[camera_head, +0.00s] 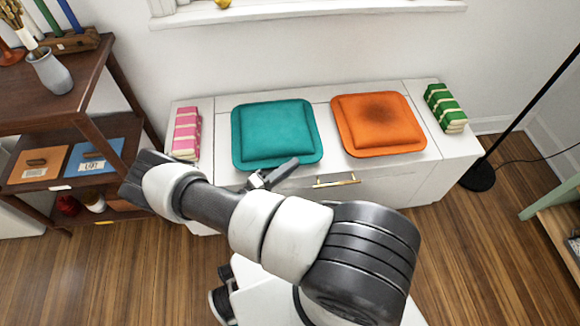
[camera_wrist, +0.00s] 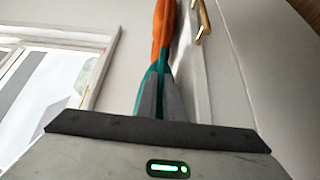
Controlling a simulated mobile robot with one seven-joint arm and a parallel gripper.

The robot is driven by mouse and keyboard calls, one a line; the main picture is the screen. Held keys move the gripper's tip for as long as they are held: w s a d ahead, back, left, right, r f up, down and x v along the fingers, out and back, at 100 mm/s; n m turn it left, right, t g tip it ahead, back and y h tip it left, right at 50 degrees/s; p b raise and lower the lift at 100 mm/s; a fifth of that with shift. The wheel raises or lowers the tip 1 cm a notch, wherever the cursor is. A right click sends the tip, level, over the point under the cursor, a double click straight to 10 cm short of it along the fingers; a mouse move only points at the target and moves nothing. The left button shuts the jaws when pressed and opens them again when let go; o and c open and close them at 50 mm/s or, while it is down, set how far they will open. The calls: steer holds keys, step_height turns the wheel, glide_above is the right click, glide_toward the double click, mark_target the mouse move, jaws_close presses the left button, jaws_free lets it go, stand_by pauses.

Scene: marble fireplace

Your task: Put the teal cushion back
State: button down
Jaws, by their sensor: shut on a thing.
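The teal cushion (camera_head: 275,129) lies flat on the left half of the white bench top in the head view. My gripper (camera_head: 272,177) is at the cushion's front edge, towards its right corner, and is shut on that edge. In the wrist view a teal strip of the cushion (camera_wrist: 164,68) shows between and beyond my gripper's grey fingers (camera_wrist: 163,100). The orange cushion (camera_head: 377,122) lies on the bench just right of the teal one and also shows in the wrist view (camera_wrist: 161,28).
On the white bench (camera_head: 324,106), a pink striped bundle (camera_head: 186,135) stands left and a green striped bundle (camera_head: 445,108) right. A gold handle (camera_head: 335,181) juts from its front. A dark shelf (camera_head: 85,110) stands left, a black lamp pole (camera_head: 533,104) right.

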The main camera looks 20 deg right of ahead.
steer(key=c, duration=1.9)
jaws_free()
